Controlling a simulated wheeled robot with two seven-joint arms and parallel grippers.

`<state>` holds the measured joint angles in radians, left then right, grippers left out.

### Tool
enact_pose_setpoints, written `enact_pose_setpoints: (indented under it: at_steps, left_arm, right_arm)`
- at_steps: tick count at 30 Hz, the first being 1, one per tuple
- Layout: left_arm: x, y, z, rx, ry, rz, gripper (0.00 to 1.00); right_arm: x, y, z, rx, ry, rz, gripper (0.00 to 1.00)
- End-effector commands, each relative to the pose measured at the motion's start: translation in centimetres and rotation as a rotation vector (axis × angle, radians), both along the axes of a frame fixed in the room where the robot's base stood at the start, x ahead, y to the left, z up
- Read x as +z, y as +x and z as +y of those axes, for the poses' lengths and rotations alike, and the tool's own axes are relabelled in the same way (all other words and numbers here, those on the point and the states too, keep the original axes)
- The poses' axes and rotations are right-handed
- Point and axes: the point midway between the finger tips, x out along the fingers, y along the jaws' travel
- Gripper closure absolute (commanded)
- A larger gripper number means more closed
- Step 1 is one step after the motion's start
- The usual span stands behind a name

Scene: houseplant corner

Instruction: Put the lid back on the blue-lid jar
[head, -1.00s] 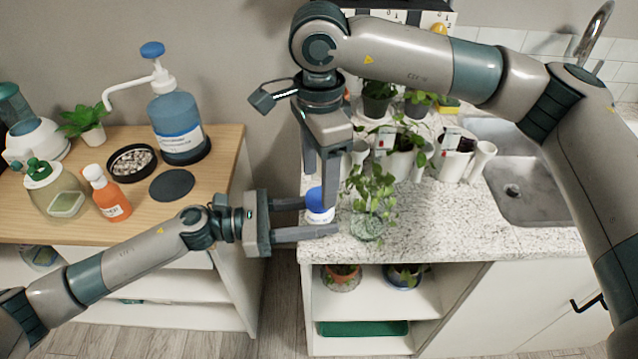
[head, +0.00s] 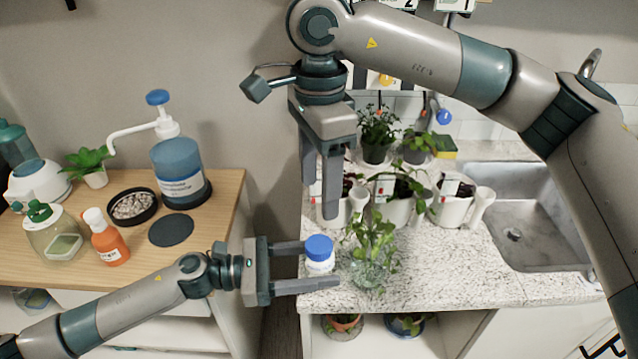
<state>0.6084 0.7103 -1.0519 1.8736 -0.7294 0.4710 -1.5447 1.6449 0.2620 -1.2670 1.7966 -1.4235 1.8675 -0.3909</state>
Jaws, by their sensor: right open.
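The blue-lid jar is a small white jar (head: 320,267) upright at the counter's left front corner. Its blue lid (head: 319,246) sits on top of it and looks level. My left gripper (head: 320,268) reaches in from the left with one finger behind the jar and one in front.
A leafy cutting in a glass vase (head: 368,272) stands close right of the jar. Potted plants in white pots (head: 396,207) stand behind, and a sink (head: 510,220) lies right. A wooden table (head: 215,222) with a blue pump bottle (head: 180,170) is left, across a gap.

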Motion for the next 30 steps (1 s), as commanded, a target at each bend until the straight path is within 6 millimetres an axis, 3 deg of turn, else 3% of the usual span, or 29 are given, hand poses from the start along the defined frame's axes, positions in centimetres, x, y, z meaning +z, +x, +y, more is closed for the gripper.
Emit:
enact_pose_setpoints:
  at_steps: [11, 17, 23, 30]
  left_arm:
    - [0.0, 0.0, 0.1, 0.0, 0.0, 0.0, 0.35]
    - [-0.2, -0.1, 1.2, 0.001, 0.001, 0.0, 0.35]
    - [-0.4, -0.5, 3.9, 0.002, 0.001, 0.001, 0.35]
    - [-0.5, -1.1, 8.6, 0.003, 0.002, 0.001, 0.35]
  right_arm:
    - [-0.1, 0.0, 0.0, 0.0, 0.0, 0.0, 0.41]
    - [-0.6, 0.0, 0.0, 0.0, 0.0, 0.0, 0.41]
    - [-1.7, 0.0, 0.0, 0.0, 0.0, 0.0, 0.41]
    - [-3.5, 0.0, 0.0, 0.0, 0.0, 0.0, 0.41]
